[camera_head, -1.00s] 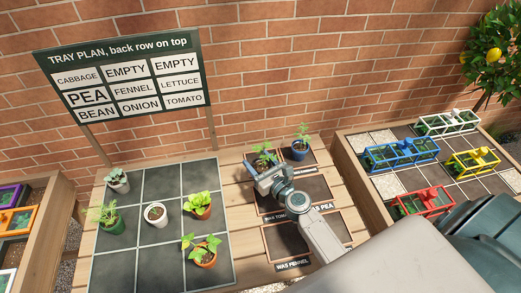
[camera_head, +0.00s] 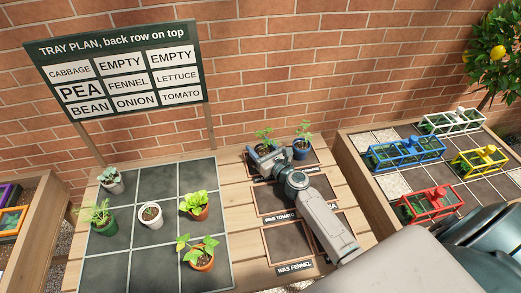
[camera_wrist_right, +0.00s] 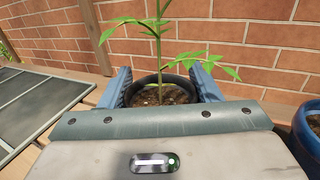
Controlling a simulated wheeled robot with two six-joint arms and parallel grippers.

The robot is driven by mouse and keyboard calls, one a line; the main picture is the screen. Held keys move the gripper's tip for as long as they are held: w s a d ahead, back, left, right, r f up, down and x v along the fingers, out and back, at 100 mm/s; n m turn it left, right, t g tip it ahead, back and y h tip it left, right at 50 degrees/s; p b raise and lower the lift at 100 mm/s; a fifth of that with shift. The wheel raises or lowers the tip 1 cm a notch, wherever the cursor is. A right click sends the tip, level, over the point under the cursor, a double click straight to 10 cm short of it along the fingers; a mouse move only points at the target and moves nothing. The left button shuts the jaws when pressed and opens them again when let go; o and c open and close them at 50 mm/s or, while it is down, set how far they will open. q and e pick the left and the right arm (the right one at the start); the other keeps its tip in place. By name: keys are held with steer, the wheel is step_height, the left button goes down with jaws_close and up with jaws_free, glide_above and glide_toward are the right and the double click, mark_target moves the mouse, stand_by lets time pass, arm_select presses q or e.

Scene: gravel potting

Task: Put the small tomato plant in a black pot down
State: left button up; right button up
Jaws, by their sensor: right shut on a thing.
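The small tomato plant (camera_head: 264,132) stands upright in a black pot (camera_wrist_right: 160,93) with dark soil. In the right wrist view the blue fingers of my right gripper (camera_wrist_right: 163,88) lie on either side of the pot and are shut on it. In the head view my right gripper (camera_head: 266,154) holds it at the back of the wooden bench, over or near the rearmost dark square. The pot's base is hidden, so I cannot tell whether it touches the surface. My left gripper is not in view.
A plant in a blue pot (camera_head: 301,151) stands close to the right. Dark framed squares, including one labelled WAS FENNEL (camera_head: 288,244), lie nearer me. The gridded tray (camera_head: 165,181) at left holds several pots, with its back middle and right cells empty. The plan sign (camera_head: 121,77) stands behind.

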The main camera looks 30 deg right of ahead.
steer(key=shift+f, duration=0.15)
steer(key=o, duration=1)
steer(key=shift+o, duration=0.2)
